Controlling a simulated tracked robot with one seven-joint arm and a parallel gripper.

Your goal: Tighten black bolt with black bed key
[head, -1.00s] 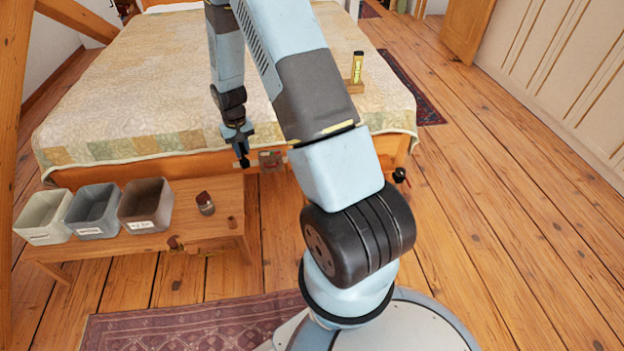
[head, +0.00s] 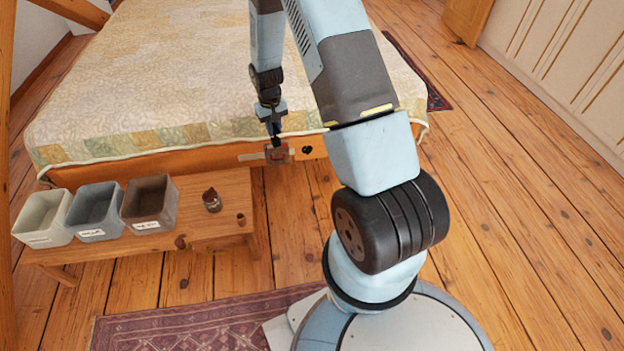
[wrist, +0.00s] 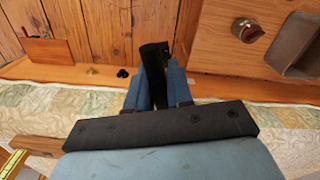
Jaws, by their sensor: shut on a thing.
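My gripper (head: 272,128) is at the foot end of the bed. In the wrist view my gripper (wrist: 155,88) is shut on a dark, upright black piece (wrist: 153,58), which looks like the black bed key. In the head view its dark tip is just above a reddish plate on the bed rail (head: 278,154); I cannot tell if they touch. A small black piece (head: 307,149), possibly the black bolt, shows on the rail right of the plate. It also shows in the wrist view (wrist: 123,73), left of the held piece. Its seating is too small to tell.
A low wooden bench (head: 215,185) at left carries a white bin (head: 42,218), a grey bin (head: 95,212), a brown bin (head: 150,205) and a small jar (head: 212,200). A reddish board (wrist: 45,50) shows in the wrist view.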

